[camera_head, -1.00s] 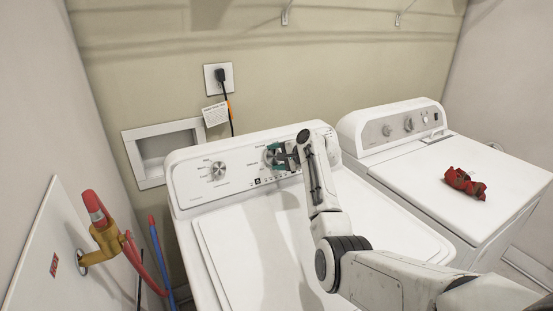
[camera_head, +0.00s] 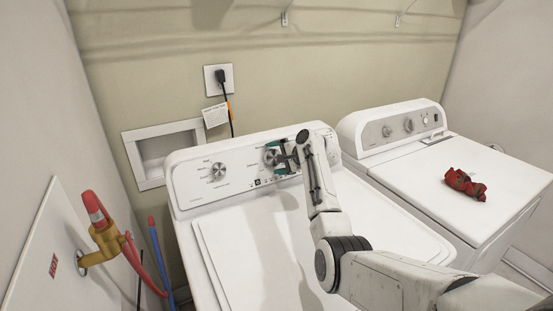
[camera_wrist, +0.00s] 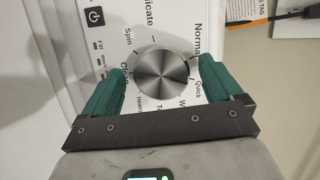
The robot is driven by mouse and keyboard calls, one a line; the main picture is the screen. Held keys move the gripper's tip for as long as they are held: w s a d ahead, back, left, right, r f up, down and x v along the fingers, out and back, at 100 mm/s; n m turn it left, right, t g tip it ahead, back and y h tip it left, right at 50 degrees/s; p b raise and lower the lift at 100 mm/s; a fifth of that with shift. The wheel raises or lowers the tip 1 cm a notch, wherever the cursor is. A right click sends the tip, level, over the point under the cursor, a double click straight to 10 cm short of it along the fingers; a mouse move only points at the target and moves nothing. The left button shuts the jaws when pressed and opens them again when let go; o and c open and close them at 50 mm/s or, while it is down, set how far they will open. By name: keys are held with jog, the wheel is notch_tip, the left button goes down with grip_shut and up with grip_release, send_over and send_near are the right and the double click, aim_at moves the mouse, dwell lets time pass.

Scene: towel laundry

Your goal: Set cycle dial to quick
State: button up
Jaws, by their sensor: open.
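The cycle dial (camera_wrist: 162,75) is a round brushed-metal knob on the washer's white control panel. In the wrist view it sits between the green fingertips of my open gripper (camera_wrist: 160,82), one finger on each side. Its labels include Normal at upper right, Quick (camera_wrist: 196,89) at right, Spin at upper left and Heavy below. I cannot tell which label the dial points to, or whether the fingers touch it. In the head view my gripper (camera_head: 277,156) is at the panel and partly hides the dial (camera_head: 271,156).
Another knob (camera_head: 217,170) is on the panel's left. The washer lid (camera_head: 260,240) is bare. A dryer (camera_head: 420,155) stands at right with a crumpled red cloth (camera_head: 464,183) on top. A brass valve (camera_head: 105,240) with hoses juts from the left wall. An outlet (camera_head: 219,78) has a cord.

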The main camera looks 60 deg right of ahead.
jog(key=v, duration=1)
jog(key=shift+s+r+b, duration=0.25)
jog(key=shift+s+b, duration=0.1)
jog(key=shift+b, duration=0.1)
jog(key=shift+a, duration=0.1)
